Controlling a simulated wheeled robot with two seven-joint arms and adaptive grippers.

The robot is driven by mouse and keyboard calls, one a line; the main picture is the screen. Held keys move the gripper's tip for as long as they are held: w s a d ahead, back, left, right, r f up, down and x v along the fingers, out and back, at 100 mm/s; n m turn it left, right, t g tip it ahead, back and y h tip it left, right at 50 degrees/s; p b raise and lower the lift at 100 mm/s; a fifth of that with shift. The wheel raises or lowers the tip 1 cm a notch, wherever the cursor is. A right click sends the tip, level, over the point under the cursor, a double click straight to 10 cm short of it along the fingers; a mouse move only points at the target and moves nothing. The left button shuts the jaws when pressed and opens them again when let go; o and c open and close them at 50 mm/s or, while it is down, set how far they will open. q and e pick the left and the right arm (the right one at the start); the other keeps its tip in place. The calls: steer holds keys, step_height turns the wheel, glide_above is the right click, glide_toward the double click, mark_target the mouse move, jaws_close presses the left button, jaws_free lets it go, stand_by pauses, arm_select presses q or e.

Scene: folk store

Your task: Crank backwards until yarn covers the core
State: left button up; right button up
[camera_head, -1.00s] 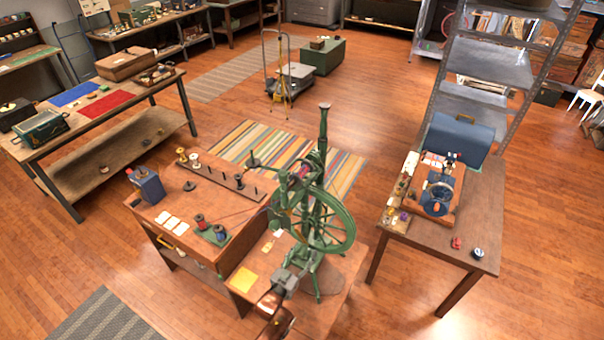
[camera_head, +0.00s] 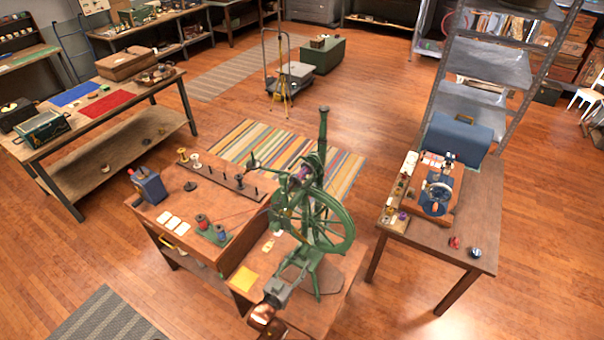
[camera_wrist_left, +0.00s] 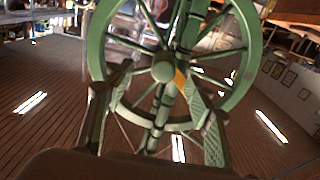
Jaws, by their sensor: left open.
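The green spinning wheel (camera_head: 328,225) stands upright on the low front part of the wooden bench. A reddish-purple bobbin core (camera_head: 301,173) sits near its top; how much yarn covers it is too small to tell. My left gripper (camera_head: 293,262) comes in from the bottom, low on the near side of the wheel. In the left wrist view, the wheel (camera_wrist_left: 242,70) fills the upper middle, and its round hub (camera_wrist_left: 165,71) shows between the open fingers of my left gripper (camera_wrist_left: 158,82). I cannot tell whether the fingers touch it. My right gripper is not in view.
A table (camera_head: 480,205) with a blue case (camera_head: 461,140) stands to the right. Open floor lies between them.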

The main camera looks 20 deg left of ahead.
arm_select(q)
steer(key=s+p, duration=0.1)
steer(key=s, duration=0.3)
steer(key=shift+s+a, duration=0.1)
steer(key=shift+a, duration=0.05)
stand_by(0.5)
steer(key=s+f+g+b, duration=0.35)
steer(key=s+f, duration=0.25)
steer(key=f, duration=0.6)
steer(key=s+a+f+g+y+b, duration=0.15)
steer(key=s+f+b, duration=0.3)
steer(key=f, duration=0.75)
steer(key=s+f+g+h+b, duration=0.1)
steer(key=s+f+g+b, duration=0.35)
steer(key=f, duration=0.85)
steer(key=s+a+f+g+b, duration=0.1)
steer(key=s+f+g+b, duration=0.1)
steer(key=s+f, duration=0.5)
steer(key=s+a+f+g+y+b, duration=0.1)
steer(key=s+f+g+b, duration=0.2)
steer(key=s+f, duration=0.5)
steer(key=s+a+f+g+b, duration=0.1)
steer(key=s+f, duration=0.7)
steer(key=s, duration=1)
steer(key=shift+g+b, duration=0.75)
steer(key=shift+b, duration=0.2)
